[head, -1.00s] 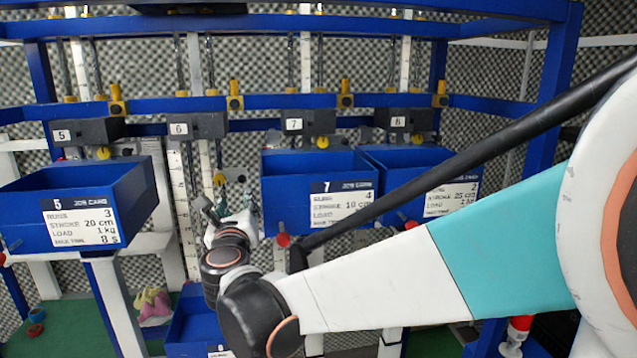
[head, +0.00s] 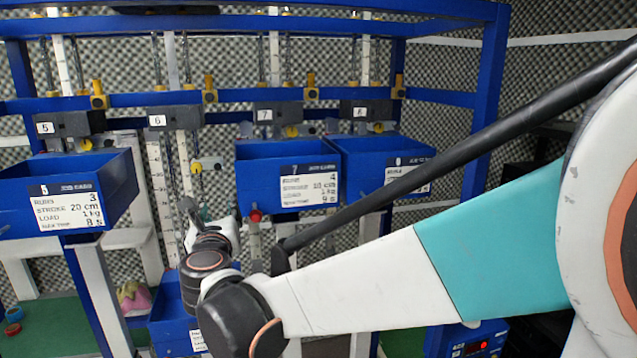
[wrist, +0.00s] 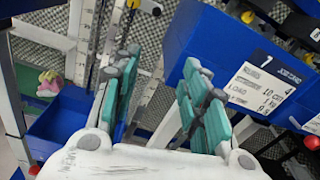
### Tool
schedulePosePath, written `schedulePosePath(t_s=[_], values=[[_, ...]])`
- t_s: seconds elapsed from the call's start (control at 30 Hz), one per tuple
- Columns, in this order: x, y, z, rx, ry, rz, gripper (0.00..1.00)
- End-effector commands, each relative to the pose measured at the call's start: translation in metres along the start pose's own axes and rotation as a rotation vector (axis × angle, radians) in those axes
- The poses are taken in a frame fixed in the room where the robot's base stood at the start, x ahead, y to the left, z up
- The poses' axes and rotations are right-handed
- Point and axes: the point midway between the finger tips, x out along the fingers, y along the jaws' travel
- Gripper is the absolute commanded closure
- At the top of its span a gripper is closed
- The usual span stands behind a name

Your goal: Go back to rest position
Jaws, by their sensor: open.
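My gripper (wrist: 158,105) is open and empty in the wrist view, with its teal-padded fingers spread apart. In the head view my gripper (head: 197,222) is small and partly hidden behind my own wrist, in the gap between the bin at station 5 and the bin at station 7. The blue bin at station 7 (wrist: 205,40) is just to the right of the fingers in the wrist view. I cannot tell if the right finger touches it. No object is between the fingers.
Blue bins with job cards hang at station 5 (head: 115,185), station 7 (head: 250,180) and station 8 (head: 375,150). A lower blue bin (head: 170,335) sits below station 6. A pink and yellow item (head: 134,298) lies near the green floor. Foam walls surround the blue frame.

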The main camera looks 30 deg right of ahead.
Motion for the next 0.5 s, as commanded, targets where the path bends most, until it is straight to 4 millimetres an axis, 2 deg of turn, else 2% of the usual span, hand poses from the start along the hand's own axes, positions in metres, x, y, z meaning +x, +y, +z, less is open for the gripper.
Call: schedulePosePath(t_s=[0.33, 0.47, 0.5], values=[[-0.015, -0.022, -0.053, 0.288, 0.085, -0.044, 0.59], [-0.025, -0.034, -0.086, 0.47, 0.136, -0.08, 0.59], [-0.029, -0.038, -0.1, 0.541, 0.155, -0.096, 0.59]])
